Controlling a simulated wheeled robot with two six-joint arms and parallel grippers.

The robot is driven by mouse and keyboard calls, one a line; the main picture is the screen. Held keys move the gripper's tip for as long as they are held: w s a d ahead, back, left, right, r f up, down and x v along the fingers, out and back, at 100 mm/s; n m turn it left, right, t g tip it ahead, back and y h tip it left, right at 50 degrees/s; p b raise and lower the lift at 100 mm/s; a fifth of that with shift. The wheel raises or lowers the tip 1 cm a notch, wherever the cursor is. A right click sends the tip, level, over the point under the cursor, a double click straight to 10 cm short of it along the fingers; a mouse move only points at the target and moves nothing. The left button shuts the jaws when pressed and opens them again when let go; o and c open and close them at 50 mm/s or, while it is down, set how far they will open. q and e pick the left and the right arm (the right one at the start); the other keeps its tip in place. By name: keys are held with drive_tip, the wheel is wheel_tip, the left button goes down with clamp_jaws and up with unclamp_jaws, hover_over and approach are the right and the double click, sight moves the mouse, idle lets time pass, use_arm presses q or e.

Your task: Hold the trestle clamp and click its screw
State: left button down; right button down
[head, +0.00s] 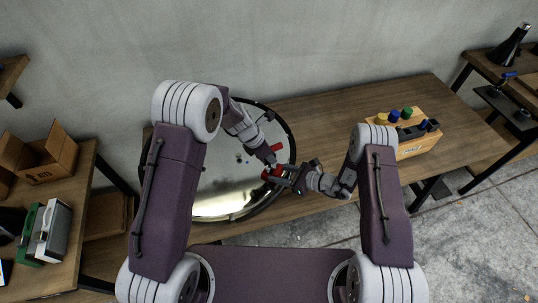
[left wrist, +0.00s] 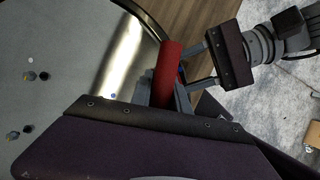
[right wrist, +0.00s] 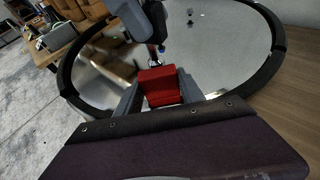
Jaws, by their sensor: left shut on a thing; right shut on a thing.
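A red piece, likely the trestle clamp (head: 270,177), is above the edge of a round, black-rimmed shiny disc. My right gripper (head: 284,176) reaches in from the right and is shut on it. In the right wrist view the red piece (right wrist: 158,86) looks like a block between the fingers. My left gripper (head: 268,157) comes down close beside it, shut on the same red assembly. In the left wrist view a red rounded bar (left wrist: 170,62) rises from between its fingers, the right fingers beside it. The screw cannot be made out; the grippers hide much.
The round disc (head: 289,133) lies on the wooden bench, with several small bolts on it. A wooden holder (head: 417,147) with coloured-top items stands at the bench's right. A cardboard box (head: 48,158) and cases sit on a left table.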

use_arm(q)
drive_tip(key=shift+w+r, duration=0.2)
drive_tip(key=shift+r, duration=0.6)
use_arm(e)
drive_tip(key=shift+w, duration=0.1)
use_arm(q)
drive_tip(key=shift+s+r, duration=0.1)
drive_tip(key=shift+r, duration=1.6)
use_arm(e)
drive_tip(key=c, duration=0.6)
unclamp_jaws()
drive_tip(key=shift+c, duration=0.2)
drive_tip(key=v, duration=1.2)
